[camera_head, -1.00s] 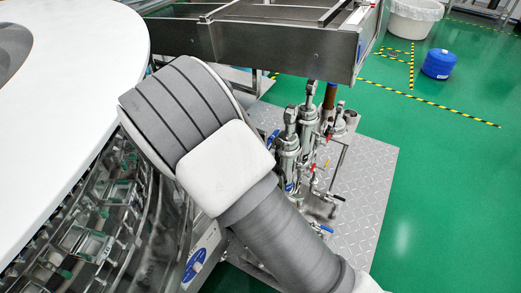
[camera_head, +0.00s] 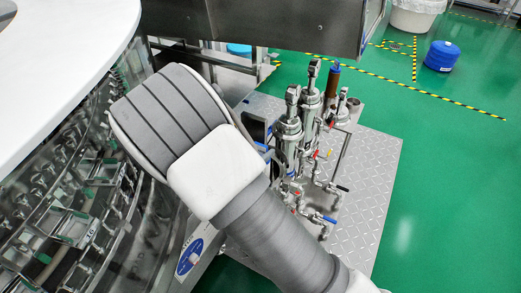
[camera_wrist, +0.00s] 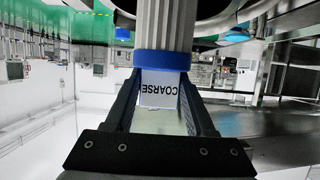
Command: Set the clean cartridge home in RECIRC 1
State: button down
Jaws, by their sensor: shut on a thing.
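In the wrist view, my gripper (camera_wrist: 160,84) is shut on a pale ribbed cartridge (camera_wrist: 164,25) with a blue end collar (camera_wrist: 161,63). A white label reading "COARSE" shows upside down between the fingers. The cartridge's far end runs out of the top of the picture. In the head view my arm hides the gripper and cartridge. Steel filter housings stand beyond my arm, a nearer one (camera_head: 289,128) and a farther one (camera_head: 312,92). I cannot read which is RECIRC 1. A brown cartridge-like column (camera_head: 331,84) with a blue top stands behind them.
Valves and pipes with red, yellow and blue handles (camera_head: 322,218) crowd the housings' front on a diamond-plate base (camera_head: 365,190). The round washer (camera_head: 75,190) is at left. A steel cabinet (camera_head: 285,22) overhangs behind. Open green floor lies right, with a blue drum (camera_head: 441,56).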

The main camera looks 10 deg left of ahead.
notch_tip(320, 180, down, 6)
jog(key=b, duration=0.3)
jog(key=shift+b, duration=0.4)
jog(key=shift+c, duration=0.8)
grip_release()
jog(key=shift+s, duration=0.1)
jog(key=p+v, duration=0.4)
jog(key=v, duration=1.3)
jog(key=shift+a, duration=0.1)
